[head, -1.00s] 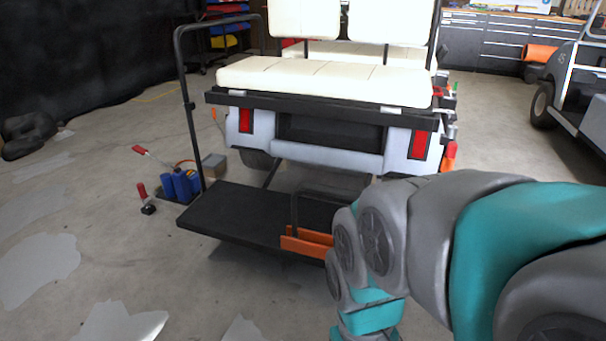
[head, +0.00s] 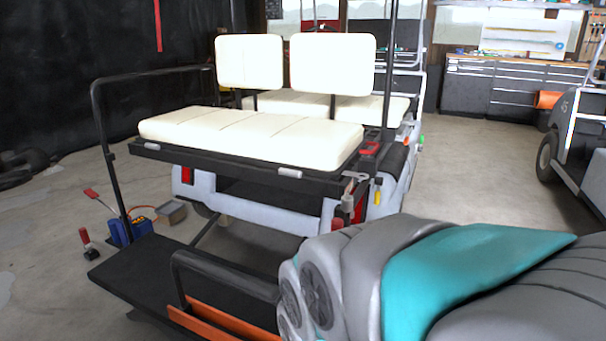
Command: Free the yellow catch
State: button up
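A small upright yellow piece (head: 377,191) shows at the right rear corner of the white golf cart (head: 265,213), below the seat frame. It looks like the yellow catch, but it is too small to tell how it is fastened. A grey metal fitting (head: 348,203) is just left of it, and a red and black part (head: 370,148) is above it. My arm reaches in from the lower right, with its grey and teal links in front of the cart's lower right side. My gripper is out of view.
The black rear platform (head: 150,272) with an orange bar (head: 215,322) and a black handrail (head: 98,150) juts toward me. Another cart (head: 575,130) stands far right. Floor between the carts is clear.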

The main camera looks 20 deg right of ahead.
aim_at(379, 181)
jog(key=i+l+u, duration=0.15)
jog(key=l+u, duration=0.25)
jog(key=l, duration=0.65)
jog(key=l+u, duration=0.4)
jog(key=l, duration=0.65)
jog(key=k+l+u, duration=0.15)
jog(key=l+u, duration=0.25)
jog(key=l, duration=0.65)
jog(key=l+u, duration=0.1)
jog(key=l, duration=0.5)
jog(key=k+l, duration=0.15)
jog(key=l, duration=0.5)
jog(key=u, duration=0.05)
